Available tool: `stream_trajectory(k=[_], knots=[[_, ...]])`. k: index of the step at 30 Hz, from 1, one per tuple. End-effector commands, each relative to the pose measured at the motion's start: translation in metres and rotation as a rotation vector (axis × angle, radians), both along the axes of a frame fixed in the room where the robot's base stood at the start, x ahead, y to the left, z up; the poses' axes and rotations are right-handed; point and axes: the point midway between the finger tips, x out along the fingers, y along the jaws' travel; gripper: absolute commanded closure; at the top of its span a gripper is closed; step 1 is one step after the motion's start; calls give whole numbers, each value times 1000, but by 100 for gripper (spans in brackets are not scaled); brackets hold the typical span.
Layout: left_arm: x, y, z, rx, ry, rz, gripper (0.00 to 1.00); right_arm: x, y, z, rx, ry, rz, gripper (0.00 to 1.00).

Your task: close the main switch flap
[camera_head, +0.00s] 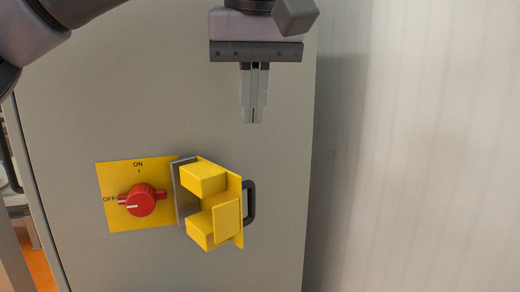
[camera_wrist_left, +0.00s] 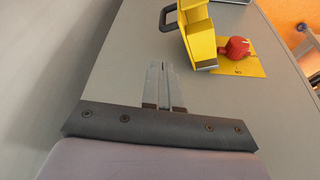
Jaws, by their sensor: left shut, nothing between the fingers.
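The yellow main switch flap (camera_head: 227,219) stands open at the right side of its yellow plate, swung out from the grey cabinet front. It also shows in the left wrist view (camera_wrist_left: 199,42). The red rotary switch (camera_head: 141,200) sits uncovered on the yellow plate (camera_head: 116,219), its white mark toward OFF. It also shows in the wrist view (camera_wrist_left: 234,48). My left gripper (camera_head: 253,121) is shut and empty, fingers pointing down in the head view, above and slightly right of the flap and apart from it. Its fingertips also show in the wrist view (camera_wrist_left: 161,66). My right gripper is not in view.
The grey cabinet front (camera_head: 110,120) is broad and flat. A dark handle (camera_head: 250,202) sits on it just right of the flap. A pale wall (camera_head: 430,150) lies to the right. The cabinet front between my gripper and the flap is clear.

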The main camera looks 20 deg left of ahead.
Motion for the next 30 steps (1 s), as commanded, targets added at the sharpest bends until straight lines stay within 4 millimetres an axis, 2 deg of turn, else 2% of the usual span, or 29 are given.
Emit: stream_trajectory(k=[5,18,24,30], knots=[[3,3,-11,2,1,3,100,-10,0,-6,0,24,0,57],[27,14,-79,2,1,3,100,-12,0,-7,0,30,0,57],[31,16,-92,0,-1,2,100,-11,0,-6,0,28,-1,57],[32,16,-94,0,-1,2,100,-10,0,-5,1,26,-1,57]])
